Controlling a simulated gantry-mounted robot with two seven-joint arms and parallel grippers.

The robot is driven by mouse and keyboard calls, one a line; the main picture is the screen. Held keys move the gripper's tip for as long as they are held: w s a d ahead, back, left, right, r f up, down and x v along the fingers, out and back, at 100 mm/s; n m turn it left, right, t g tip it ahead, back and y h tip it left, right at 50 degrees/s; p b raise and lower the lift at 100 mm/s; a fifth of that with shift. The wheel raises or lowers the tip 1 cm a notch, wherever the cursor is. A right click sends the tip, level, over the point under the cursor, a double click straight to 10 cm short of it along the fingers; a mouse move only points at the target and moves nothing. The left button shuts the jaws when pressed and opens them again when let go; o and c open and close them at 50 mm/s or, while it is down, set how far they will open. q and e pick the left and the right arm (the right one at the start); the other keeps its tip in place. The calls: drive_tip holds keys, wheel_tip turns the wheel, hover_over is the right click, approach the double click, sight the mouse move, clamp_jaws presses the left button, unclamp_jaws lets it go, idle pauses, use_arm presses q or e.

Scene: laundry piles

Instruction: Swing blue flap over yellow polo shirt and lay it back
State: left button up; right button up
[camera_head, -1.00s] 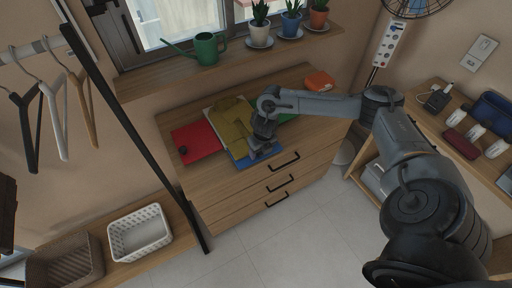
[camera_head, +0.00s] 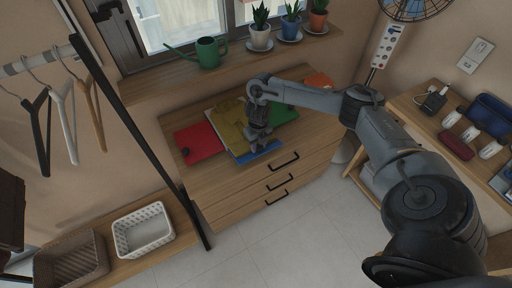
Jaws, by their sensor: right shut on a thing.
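The yellow polo shirt (camera_head: 229,117) lies on a folding board on top of the wooden dresser. A red flap (camera_head: 199,142) lies flat to its left and a green flap (camera_head: 283,113) to its right. The blue flap (camera_head: 265,153) shows at the board's front edge, below the shirt. My right gripper (camera_head: 257,146) points down at the blue flap and is shut on it; its fingertips are small and partly hidden. Whether the flap is lifted is hard to tell. The arm covers part of the shirt's right side. My left gripper is not in view.
An orange item (camera_head: 318,80) lies at the dresser's back right. A green watering can (camera_head: 208,52) and potted plants stand on the sill behind. A clothes rack post (camera_head: 140,140) rises left of the dresser. A white basket (camera_head: 142,231) stands at lower left.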

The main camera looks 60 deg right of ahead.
drive_tip(key=shift+w+d+r, duration=0.1)
drive_tip(key=shift+w+r, duration=0.25)
drive_tip(key=shift+r, duration=0.15)
drive_tip(key=shift+d, duration=0.15)
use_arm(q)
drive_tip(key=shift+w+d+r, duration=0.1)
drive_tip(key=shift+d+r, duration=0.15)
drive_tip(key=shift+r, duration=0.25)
use_arm(e)
drive_tip(key=w+r+p, duration=0.1)
drive_tip(key=p, duration=0.2)
drive_tip(key=shift+w+d+r+g+y+p, duration=0.1)
drive_tip(key=shift+d+r+g+y+p, duration=0.1)
drive_tip(key=shift+g+y+p, duration=0.15)
drive_tip(key=shift+w+d+r+g+p, duration=0.25)
drive_tip(key=shift+w+p, duration=0.1)
drive_tip(key=shift+p, duration=0.15)
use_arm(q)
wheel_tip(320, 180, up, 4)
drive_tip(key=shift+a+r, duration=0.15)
use_arm(e)
drive_tip(key=shift+f, duration=0.1)
